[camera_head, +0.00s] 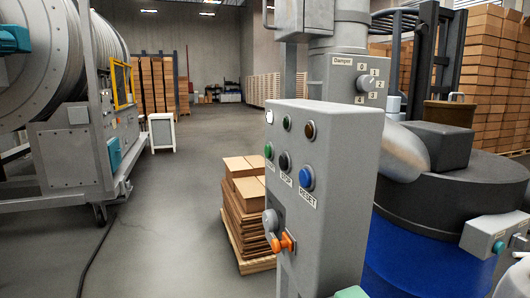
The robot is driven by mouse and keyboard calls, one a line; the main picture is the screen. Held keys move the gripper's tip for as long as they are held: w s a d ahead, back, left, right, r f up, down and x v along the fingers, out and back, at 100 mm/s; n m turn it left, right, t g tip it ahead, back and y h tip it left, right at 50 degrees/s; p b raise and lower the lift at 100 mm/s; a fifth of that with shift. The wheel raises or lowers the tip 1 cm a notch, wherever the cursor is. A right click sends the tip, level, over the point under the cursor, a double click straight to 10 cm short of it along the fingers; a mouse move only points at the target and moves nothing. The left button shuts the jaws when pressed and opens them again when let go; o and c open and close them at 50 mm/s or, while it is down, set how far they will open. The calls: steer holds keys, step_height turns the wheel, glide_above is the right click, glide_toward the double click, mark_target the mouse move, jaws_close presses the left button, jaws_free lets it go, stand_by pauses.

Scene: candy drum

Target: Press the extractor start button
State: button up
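A tall grey control panel (335,180) stands in the middle of the head view. A green button (268,151) is at the left of its button row, with a small label under it that I cannot read clearly. A black button (285,161) labelled STOP and a blue button (306,178) labelled RESET sit to its right. Above them are a white lamp (269,117), a dark green lamp (287,123) and a dark red lamp (310,130). I cannot make out my gripper, and nothing touches the buttons.
An orange handle (284,243) and a grey knob (270,220) stick out low on the panel. A damper dial (371,84) is on the column behind. A grey box (496,235) with a teal button is at right.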

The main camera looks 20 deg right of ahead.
jaws_close()
stand_by(1.4)
